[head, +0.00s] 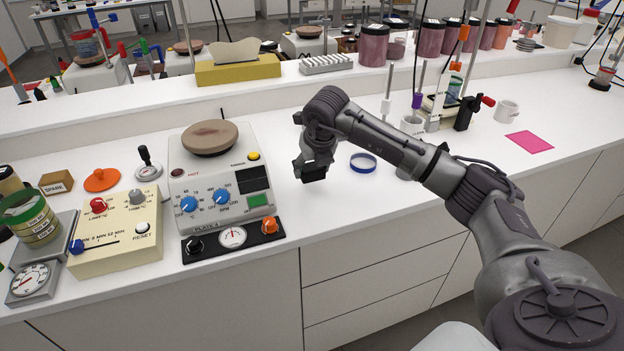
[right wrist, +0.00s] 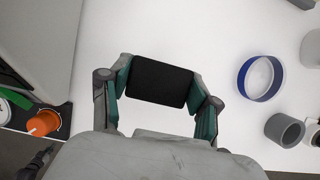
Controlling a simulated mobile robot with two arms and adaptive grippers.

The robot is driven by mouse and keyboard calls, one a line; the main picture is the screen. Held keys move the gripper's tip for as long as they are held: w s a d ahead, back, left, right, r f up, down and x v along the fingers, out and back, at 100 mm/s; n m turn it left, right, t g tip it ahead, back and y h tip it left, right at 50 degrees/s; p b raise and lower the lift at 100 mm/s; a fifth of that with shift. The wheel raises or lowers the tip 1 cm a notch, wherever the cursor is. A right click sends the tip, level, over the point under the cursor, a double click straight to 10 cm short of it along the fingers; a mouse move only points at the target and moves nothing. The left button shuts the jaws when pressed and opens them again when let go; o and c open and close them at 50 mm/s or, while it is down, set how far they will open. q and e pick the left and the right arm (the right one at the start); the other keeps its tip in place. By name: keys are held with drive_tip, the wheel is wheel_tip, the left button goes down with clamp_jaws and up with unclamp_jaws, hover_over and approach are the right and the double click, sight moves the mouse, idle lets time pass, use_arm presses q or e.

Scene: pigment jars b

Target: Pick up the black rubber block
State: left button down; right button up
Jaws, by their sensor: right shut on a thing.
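The black rubber block (right wrist: 161,83) sits between the two fingers of my right gripper (right wrist: 160,88) in the right wrist view, and the fingers are shut on it. In the head view the black block (head: 313,173) shows at the end of my right gripper (head: 313,165), over the white bench to the right of the hotplate. I cannot tell for sure whether the block is clear of the bench top. My left gripper is not in view.
The hotplate (head: 218,165) stands left of my right gripper, with a black control panel (head: 233,238) in front. A blue-rimmed ring or dish (head: 363,162) lies to the right; it also shows in the right wrist view (right wrist: 261,78). A grey cylinder (right wrist: 284,130) stands near it.

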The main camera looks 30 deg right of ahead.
drive_tip(key=s+d+r+b, duration=0.2)
drive_tip(key=s+d+r, duration=0.2)
drive_tip(key=d+r, duration=0.3)
drive_tip(key=d, duration=0.4)
drive_tip(key=shift+r, duration=0.2)
